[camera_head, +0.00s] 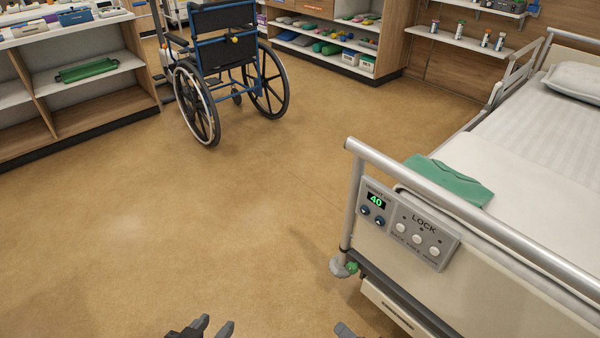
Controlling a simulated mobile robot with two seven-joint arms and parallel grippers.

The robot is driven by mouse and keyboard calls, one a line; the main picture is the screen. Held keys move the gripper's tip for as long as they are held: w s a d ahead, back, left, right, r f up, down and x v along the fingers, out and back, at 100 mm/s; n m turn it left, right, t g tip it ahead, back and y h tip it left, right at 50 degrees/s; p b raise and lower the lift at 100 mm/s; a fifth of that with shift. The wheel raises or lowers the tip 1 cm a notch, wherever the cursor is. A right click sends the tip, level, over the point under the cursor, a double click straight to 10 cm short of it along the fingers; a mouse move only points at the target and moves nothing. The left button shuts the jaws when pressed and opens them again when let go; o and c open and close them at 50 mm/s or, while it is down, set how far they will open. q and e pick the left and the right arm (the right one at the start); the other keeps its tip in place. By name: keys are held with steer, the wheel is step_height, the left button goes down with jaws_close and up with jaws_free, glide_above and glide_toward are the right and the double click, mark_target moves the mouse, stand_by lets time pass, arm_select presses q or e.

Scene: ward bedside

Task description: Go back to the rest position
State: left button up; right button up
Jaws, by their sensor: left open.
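My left gripper (217,322) shows at the bottom edge, left of centre. Its two dark fingers stand apart with bare floor between them, and it holds nothing. A small dark part of my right gripper (345,330) shows at the bottom edge, right of centre, left of the bed's drawer. The rest of it is cut off, so I cannot tell its jaw state. Both arms are otherwise out of the picture.
The bed (530,150) fills the right side; its footboard has a control panel (408,222) reading 40. A green cloth (448,180) lies on the bed. A wheelchair (225,65) stands at the back. Shelves (75,100) line the left. The middle floor (200,220) is clear.

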arm_select(q)
step_height(320, 180, down, 5)
steer(key=b, duration=0.6)
step_height(320, 180, up, 11)
steer(key=s+a+p, duration=0.1)
steer(key=a+p, duration=0.1)
steer(key=p, duration=1.4)
steer(key=shift+s+y, duration=0.15)
steer(key=shift+y, duration=0.15)
arm_select(e)
steer(key=s+d+r+n+h, duration=0.1)
steer(key=d+r+n, duration=0.1)
steer(key=r, duration=0.5)
steer(key=s+d+r+n+h, duration=0.1)
steer(key=s+r+n, duration=0.1)
steer(key=r+n, duration=0.2)
steer(key=s+d+r+n+h, duration=0.1)
steer(key=s+d+r+n, duration=0.1)
steer(key=r, duration=0.8)
steer(key=shift+d+n+t, duration=0.3)
steer(key=shift+d+n, duration=0.05)
steer(key=shift+n, duration=0.15)
steer(key=shift+f, duration=0.1)
steer(key=shift+c, duration=0.2)
